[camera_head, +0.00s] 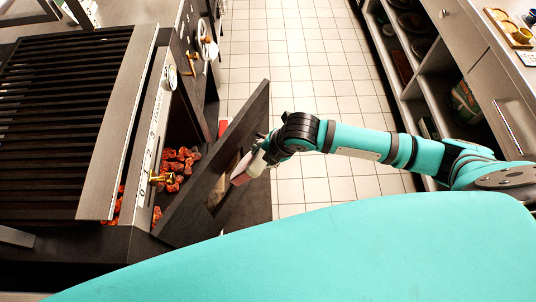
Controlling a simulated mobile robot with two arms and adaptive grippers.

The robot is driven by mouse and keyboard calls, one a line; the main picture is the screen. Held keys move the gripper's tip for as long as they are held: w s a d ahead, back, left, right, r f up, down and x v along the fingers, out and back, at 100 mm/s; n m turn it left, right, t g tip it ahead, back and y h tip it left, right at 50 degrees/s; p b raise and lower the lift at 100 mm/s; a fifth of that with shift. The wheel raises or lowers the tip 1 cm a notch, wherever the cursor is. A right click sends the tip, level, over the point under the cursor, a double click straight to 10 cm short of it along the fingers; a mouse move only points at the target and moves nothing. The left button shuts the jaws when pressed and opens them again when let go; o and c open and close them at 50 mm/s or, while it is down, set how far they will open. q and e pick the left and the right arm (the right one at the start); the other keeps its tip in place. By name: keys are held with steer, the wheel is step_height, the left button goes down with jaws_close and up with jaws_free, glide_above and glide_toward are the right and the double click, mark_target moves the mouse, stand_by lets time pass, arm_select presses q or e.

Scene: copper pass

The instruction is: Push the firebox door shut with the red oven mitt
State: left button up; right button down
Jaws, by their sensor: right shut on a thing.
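The firebox door (243,115) is a dark panel standing open at an angle from the grill front, hinged near its lower end in the view. Behind it the firebox holds glowing orange-red coals (178,165). My right gripper (247,168) is at the outer face of the door, near its middle. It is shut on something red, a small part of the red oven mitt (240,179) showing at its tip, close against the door. Whether it touches the door I cannot tell. My left gripper is not in view.
The grill (60,100) with its dark grate stands at the left, with knobs and a brass handle on its front. A red item (223,128) shows behind the door. Open shelves (435,60) line the right. The tiled floor (300,70) between is clear.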

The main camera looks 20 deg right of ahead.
mark_target(221, 138)
steer(key=shift+w+a, duration=1.15)
steer(key=shift+w, duration=0.05)
steer(key=shift+w+a, duration=1.65)
steer(key=shift+a, duration=0.2)
steer(key=shift+w+a, duration=0.4)
steer(key=shift+a, duration=0.3)
steer(key=shift+w+a, duration=0.4)
steer(key=shift+a, duration=0.3)
steer(key=shift+w+a, duration=0.4)
steer(key=shift+a, duration=0.4)
